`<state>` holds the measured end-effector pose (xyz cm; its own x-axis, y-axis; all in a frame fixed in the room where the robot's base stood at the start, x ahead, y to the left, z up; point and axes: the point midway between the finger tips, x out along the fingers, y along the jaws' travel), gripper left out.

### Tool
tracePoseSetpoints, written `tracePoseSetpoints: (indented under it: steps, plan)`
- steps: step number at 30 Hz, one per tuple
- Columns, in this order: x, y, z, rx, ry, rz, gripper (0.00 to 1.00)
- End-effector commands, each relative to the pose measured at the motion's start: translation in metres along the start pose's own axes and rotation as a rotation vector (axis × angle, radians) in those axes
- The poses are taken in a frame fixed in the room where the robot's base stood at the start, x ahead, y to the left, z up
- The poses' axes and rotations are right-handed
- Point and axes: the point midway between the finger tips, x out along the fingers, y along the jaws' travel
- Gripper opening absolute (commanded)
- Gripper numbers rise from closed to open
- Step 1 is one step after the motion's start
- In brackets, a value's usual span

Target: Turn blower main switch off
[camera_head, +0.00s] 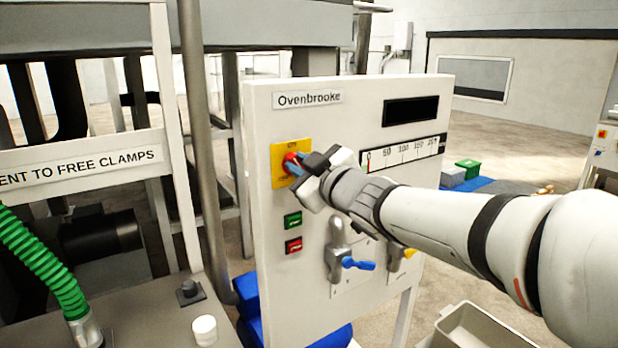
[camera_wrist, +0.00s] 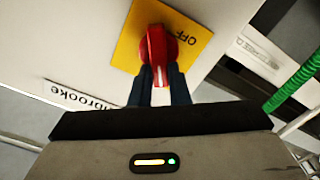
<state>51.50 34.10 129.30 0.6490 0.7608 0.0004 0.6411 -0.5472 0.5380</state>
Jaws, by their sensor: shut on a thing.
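The blower main switch is a red rotary handle (camera_head: 290,163) on a yellow plate (camera_head: 277,166), on the upper left of the white Ovenbrooke panel (camera_head: 330,120). In the wrist view the red handle (camera_wrist: 158,52) stands over the yellow plate (camera_wrist: 128,50), with the word OFF showing beside it. My gripper (camera_head: 297,167) reaches in from the right and is shut on the red handle. In the wrist view the two dark fingers (camera_wrist: 160,85) lie on either side of the handle. The gripper hides part of the plate in the head view.
Below the switch are a green button (camera_head: 293,220), a red button (camera_head: 293,245) and a blue-handled valve (camera_head: 358,263). A scale (camera_head: 403,152) and dark display (camera_head: 411,110) are to the right. A green hose (camera_head: 40,260) and grey post (camera_head: 200,150) stand left of the panel.

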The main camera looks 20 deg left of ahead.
Motion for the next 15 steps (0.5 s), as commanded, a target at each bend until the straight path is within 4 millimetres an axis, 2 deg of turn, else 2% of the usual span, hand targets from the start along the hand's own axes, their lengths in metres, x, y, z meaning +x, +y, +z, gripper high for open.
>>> tracePoseSetpoints:
  steps: [15]
  plan:
    - [0.0, -0.0099, 0.005, -0.492, 0.001, 0.0, 0.0]
